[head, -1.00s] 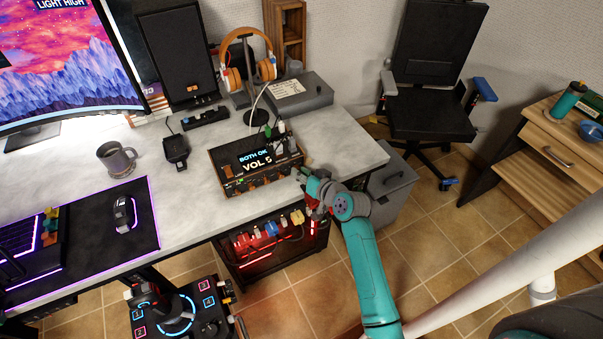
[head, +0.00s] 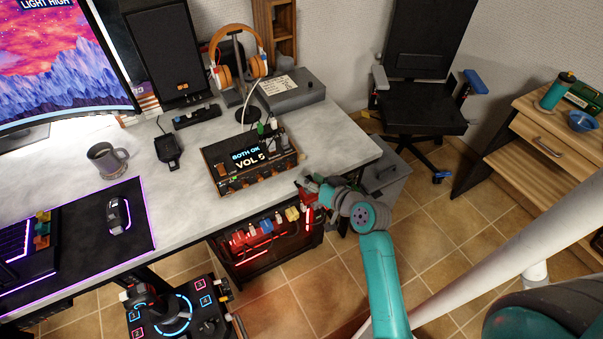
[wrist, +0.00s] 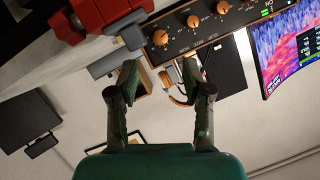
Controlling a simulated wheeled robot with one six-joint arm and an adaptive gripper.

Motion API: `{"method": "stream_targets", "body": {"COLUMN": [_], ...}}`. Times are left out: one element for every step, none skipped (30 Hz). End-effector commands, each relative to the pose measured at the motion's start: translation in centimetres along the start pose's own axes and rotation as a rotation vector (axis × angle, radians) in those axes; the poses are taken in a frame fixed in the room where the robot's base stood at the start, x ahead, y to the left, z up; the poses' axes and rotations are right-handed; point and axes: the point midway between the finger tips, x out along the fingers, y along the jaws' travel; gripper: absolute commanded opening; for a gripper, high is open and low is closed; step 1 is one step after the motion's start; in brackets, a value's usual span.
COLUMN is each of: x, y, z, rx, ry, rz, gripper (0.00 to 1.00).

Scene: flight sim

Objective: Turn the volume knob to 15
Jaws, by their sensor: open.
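The control box (head: 212,153) sits near the front edge of the desk, with wooden sides and a dark front. Its lit screen (head: 248,159) reads "BOTH OK" and what looks like "VOL 5". A row of orange knobs shows close up in the wrist view, the nearest knob (wrist: 160,37) at its left end; their labels are too small to read. My gripper (head: 305,190) is right of and slightly below the box, off the desk's front edge. In the wrist view my gripper (wrist: 158,75) is open and empty, its fingertips near but apart from the knobs.
Red, blue and yellow plugs (head: 265,226) hang on a lit rack under the desk edge. A joystick panel (head: 175,310) stands front left. Headphones (head: 240,62) on a stand and a grey case (head: 292,90) are behind the box. Desk surface right of the box is clear.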

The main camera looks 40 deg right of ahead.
Motion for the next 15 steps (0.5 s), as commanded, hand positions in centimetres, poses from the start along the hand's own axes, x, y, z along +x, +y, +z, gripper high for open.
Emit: {"method": "stream_targets", "body": {"x": [-0.9,-1.4,-1.9,-2.2,-2.5,-2.9,-3.1,-3.2,-3.4,-3.5,-3.6,-3.6,-3.6,-3.6,-3.6], "y": [0.0,0.1,0.1,0.1,0.1,0.1,0.1,0.1,0.0,0.0,0.0,0.0,0.0,0.0,0.0], "z": [0.0,0.0,0.1,0.1,0.0,0.0,0.0,0.0,0.0,0.0,0.0,0.0,0.0,0.0,0.0], "rx": [0.001,0.001,0.002,0.002,0.002,0.001,0.000,0.000,0.000,0.000,0.000,0.000,0.000,0.000,0.000], "ry": [0.001,0.001,0.000,0.000,0.001,0.001,0.000,0.000,-0.001,-0.001,-0.001,-0.001,-0.001,-0.001,-0.001], "rz": [0.002,0.002,0.002,0.001,0.001,0.002,0.001,0.001,0.000,0.000,0.000,-0.001,-0.001,-0.001,-0.001], "gripper": [0.49,0.49,0.49,0.49,0.49,0.49,0.49,0.49,0.49,0.49,0.49,0.49,0.49,0.49,0.49]}}
